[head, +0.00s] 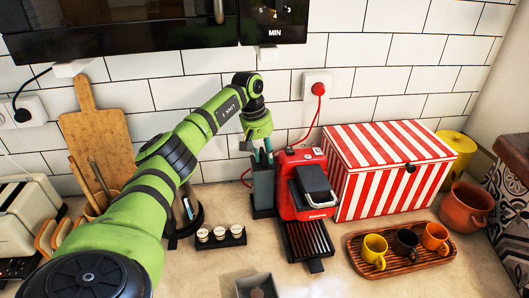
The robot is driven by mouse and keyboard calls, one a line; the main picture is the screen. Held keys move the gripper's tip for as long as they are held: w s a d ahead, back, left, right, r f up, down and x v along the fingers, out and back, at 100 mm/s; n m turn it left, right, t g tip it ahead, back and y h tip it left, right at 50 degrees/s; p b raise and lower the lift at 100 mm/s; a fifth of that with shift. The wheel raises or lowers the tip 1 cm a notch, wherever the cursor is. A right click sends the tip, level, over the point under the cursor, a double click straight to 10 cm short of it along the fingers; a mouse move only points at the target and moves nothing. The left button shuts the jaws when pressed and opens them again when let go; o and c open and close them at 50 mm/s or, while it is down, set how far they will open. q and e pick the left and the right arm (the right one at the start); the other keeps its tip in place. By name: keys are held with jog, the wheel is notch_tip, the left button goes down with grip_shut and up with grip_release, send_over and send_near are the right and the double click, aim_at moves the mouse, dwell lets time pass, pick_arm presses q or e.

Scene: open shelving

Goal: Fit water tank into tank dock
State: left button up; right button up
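A dark grey upright box (263,188), which looks like the water tank, stands against the left side of the red coffee machine (309,190). A darker base shows at its foot; I cannot tell whether this is the tank dock or whether the box sits fully in it. My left gripper (261,156) points down at the top of the box, its fingertips at or just above the rim. Whether the fingers are closed on it is too small to tell. My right gripper is not in view.
A red-and-white striped box (385,171) stands right of the machine. A wooden tray (402,263) with three cups is at front right. A small black holder (207,241) with white cups lies left. A red power cord (319,112) hangs behind the machine.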

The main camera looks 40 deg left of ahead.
pick_arm(q)
jog(key=shift+r, duration=0.15)
jog(key=shift+a+r, duration=0.1)
jog(key=shift+r, duration=0.15)
jog(key=r, duration=0.1)
jog(key=r+b, duration=0.1)
jog(key=r, duration=0.1)
jog(key=s+r+b, duration=0.1)
jog(key=r, duration=0.1)
jog(key=shift+a+r, duration=0.2)
jog(key=shift+a, duration=0.1)
jog(key=shift+s+a+r, duration=0.1)
jog(key=shift+r, duration=0.6)
